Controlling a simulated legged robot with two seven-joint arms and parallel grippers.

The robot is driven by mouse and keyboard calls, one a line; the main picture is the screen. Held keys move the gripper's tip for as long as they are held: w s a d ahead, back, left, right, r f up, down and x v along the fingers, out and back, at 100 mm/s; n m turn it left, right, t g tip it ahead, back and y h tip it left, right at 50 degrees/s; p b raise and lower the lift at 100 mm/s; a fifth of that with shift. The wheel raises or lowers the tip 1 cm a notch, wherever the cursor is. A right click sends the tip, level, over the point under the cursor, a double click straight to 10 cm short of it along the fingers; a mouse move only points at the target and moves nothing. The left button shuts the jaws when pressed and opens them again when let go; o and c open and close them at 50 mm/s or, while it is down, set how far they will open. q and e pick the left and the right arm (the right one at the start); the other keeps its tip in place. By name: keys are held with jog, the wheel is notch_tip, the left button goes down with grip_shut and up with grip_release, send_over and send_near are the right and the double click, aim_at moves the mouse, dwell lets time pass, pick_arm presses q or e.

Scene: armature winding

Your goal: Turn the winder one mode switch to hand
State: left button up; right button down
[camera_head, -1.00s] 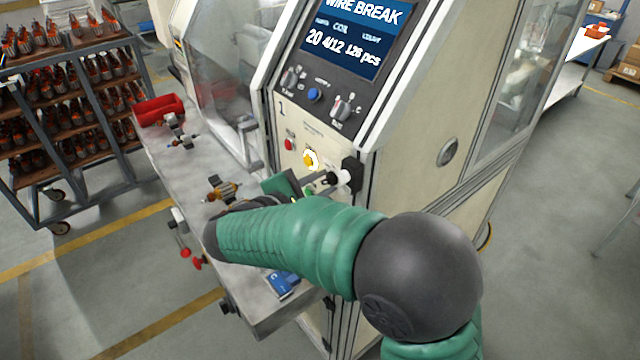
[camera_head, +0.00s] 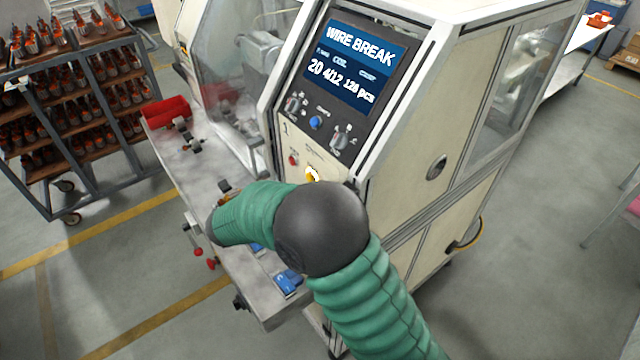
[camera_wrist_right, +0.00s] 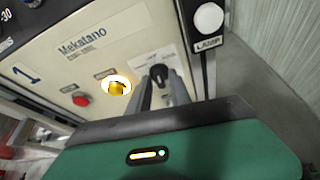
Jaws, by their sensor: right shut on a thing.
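In the right wrist view a black rotary switch (camera_wrist_right: 159,73) sits on a pale label plate on the cream panel marked 1. The plate's lettering is too small to read, so I cannot tell which position the switch points to. My right gripper (camera_wrist_right: 163,88) is shut on this switch, one finger on each side of it. In the head view my green right arm (camera_head: 345,290) and its dark joint hide the gripper and the switch. My left gripper is not in view.
A lit yellow button (camera_wrist_right: 117,86) and a red button (camera_wrist_right: 81,100) are left of the switch, and a white lamp (camera_wrist_right: 208,18) is to its right. The screen (camera_head: 350,66) reads WIRE BREAK. The workbench (camera_head: 165,150) carries a red bin (camera_head: 166,111).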

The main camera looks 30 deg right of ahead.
jog(key=shift+w+a+n+g+h+p, duration=0.1)
jog(key=shift+w+n+g+h+p, duration=0.1)
jog(key=shift+n+g+p, duration=0.85)
jog(key=shift+w+d+n+g+h+p, duration=0.15)
jog(key=shift+n+g+p, duration=0.35)
jog(key=shift+n+p, duration=1.15)
jog(key=shift+w+a+n+g+h+p, duration=0.2)
jog(key=shift+n+g+p, duration=0.65)
jog(key=shift+p, duration=0.9)
jog(key=shift+s+f, duration=0.1)
jog(key=c, duration=1.5)
grip_release()
